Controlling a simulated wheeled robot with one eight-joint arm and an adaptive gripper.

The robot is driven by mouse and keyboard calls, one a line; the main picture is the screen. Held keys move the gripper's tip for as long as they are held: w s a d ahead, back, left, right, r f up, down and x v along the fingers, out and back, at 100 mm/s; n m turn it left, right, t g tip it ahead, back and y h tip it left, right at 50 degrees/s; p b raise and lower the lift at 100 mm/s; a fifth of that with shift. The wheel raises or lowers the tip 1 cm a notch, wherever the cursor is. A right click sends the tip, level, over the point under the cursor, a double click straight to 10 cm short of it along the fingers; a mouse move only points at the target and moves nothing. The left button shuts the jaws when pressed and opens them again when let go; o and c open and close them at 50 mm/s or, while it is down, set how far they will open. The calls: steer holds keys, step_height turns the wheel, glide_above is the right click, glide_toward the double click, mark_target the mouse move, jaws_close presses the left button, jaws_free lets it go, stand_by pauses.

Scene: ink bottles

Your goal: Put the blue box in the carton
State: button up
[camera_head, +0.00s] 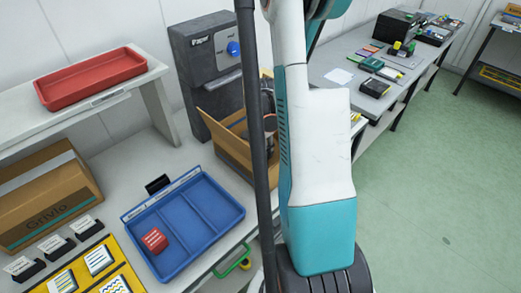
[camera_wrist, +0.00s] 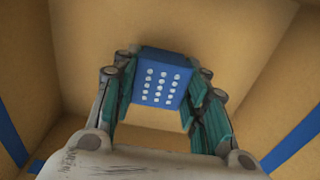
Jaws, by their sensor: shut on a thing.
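The blue box (camera_wrist: 164,66), with rows of white dots on its face, is between the fingers of my gripper (camera_wrist: 163,95) in the wrist view. My gripper is shut on it. Cardboard walls of the open carton surround the gripper and the box in the wrist view. In the head view the open carton (camera_head: 226,148) stands on the table beside the dark grey machine, partly hidden by my arm. The blue box cannot be made out in the head view. Whether the box touches the carton's bottom, I cannot tell.
A blue compartment tray (camera_head: 185,222) holds a red box (camera_head: 154,240). A closed carton (camera_head: 45,195) stands at the left. A red tray (camera_head: 90,78) lies on a raised shelf. The dark grey machine (camera_head: 210,75) stands behind the open carton. Another table with several small items is at the right.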

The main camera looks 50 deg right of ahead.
mark_target(260, 148)
steer(key=o, duration=1.1)
steer(key=shift+c, duration=0.2)
steer(key=shift+r, duration=0.15)
step_height(260, 148, up, 12)
steer(key=p, duration=0.4)
